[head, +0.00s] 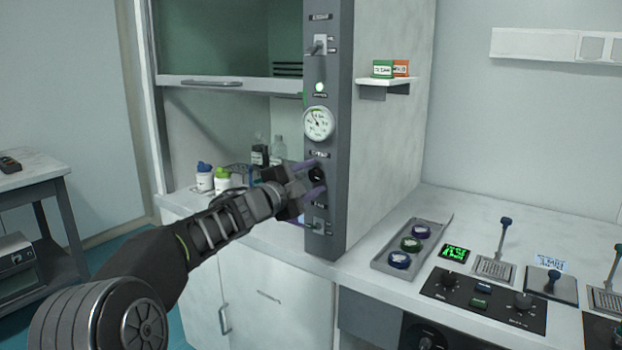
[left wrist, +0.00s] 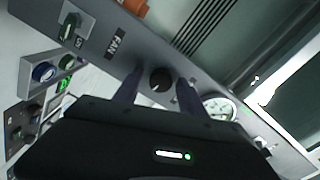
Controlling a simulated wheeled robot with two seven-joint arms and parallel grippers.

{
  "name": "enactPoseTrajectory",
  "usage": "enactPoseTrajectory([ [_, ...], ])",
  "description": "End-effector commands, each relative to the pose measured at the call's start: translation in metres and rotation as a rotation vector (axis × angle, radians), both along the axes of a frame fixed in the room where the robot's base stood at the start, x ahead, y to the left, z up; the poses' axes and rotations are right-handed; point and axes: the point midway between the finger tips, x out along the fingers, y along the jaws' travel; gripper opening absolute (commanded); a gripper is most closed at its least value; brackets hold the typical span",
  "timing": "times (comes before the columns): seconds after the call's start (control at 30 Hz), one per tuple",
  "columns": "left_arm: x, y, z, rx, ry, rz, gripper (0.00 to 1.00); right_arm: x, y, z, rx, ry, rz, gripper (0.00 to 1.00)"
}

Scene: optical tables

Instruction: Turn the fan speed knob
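The fan speed knob (head: 319,173) is a round black knob on the grey control column of the fume hood, below the white gauge. In the left wrist view the knob (left wrist: 160,79) sits near a label reading FAN (left wrist: 117,43). My left gripper (head: 314,178) reaches the column with its purple fingers on either side of the knob, one above and one below in the head view. In the left wrist view the fingers of the gripper (left wrist: 158,92) are apart, with visible gaps to the knob. Whether the fingertips touch the panel cannot be told. My right gripper is not in view.
The round gauge (head: 319,123) is above the knob and a switch (head: 317,226) below it on the column. Bottles (head: 204,177) stand inside the hood under the raised sash (head: 230,84). A tray with round caps (head: 376,265) and control panels lie on the bench to the right.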

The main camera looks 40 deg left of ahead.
Motion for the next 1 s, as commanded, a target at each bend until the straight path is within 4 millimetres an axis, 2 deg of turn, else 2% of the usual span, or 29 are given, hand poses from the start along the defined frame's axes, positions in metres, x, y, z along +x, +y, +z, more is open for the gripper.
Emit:
enactPoseTrajectory([
  [0.37, -0.004, 0.000, 0.001, 0.000, -0.002, 0.001, 0.52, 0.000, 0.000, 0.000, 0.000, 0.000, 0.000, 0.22],
  [0.47, -0.013, 0.001, 0.001, 0.000, -0.001, 0.002, 0.52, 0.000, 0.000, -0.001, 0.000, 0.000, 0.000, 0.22],
  [0.8, -0.066, -0.001, 0.001, 0.000, -0.001, 0.002, 0.52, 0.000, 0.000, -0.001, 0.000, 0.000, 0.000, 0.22],
  [1.0, -0.078, -0.002, 0.000, 0.000, -0.001, 0.000, 0.52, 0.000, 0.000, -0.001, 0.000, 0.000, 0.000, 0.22],
])
